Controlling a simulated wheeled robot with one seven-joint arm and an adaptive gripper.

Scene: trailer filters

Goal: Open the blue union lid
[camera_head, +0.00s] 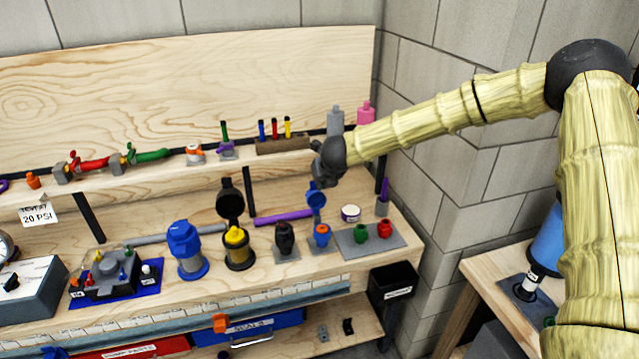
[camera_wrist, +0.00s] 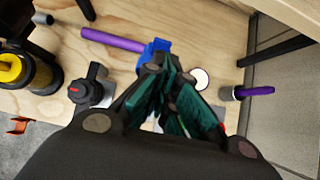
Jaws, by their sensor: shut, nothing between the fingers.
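The blue union (camera_head: 321,242) stands on a small grey plate on the workbench, with orange showing at its top. Its blue lid (camera_head: 316,199) stands raised above and behind the body, near upright. My gripper (camera_head: 321,178) is just above the lid, shut and empty. In the wrist view the blue lid (camera_wrist: 154,50) shows just past my gripper's fingertips (camera_wrist: 166,66). I cannot tell whether they touch it. The fingers hide most of the union body there.
A black union (camera_head: 285,240) stands left of the blue one, and a grey plate (camera_head: 350,246) with green and red fittings stands right. A purple tube (camera_head: 283,218) lies behind. The shelf (camera_head: 60,207) with valves is above. A yellow filter (camera_head: 237,247) has its black lid raised.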

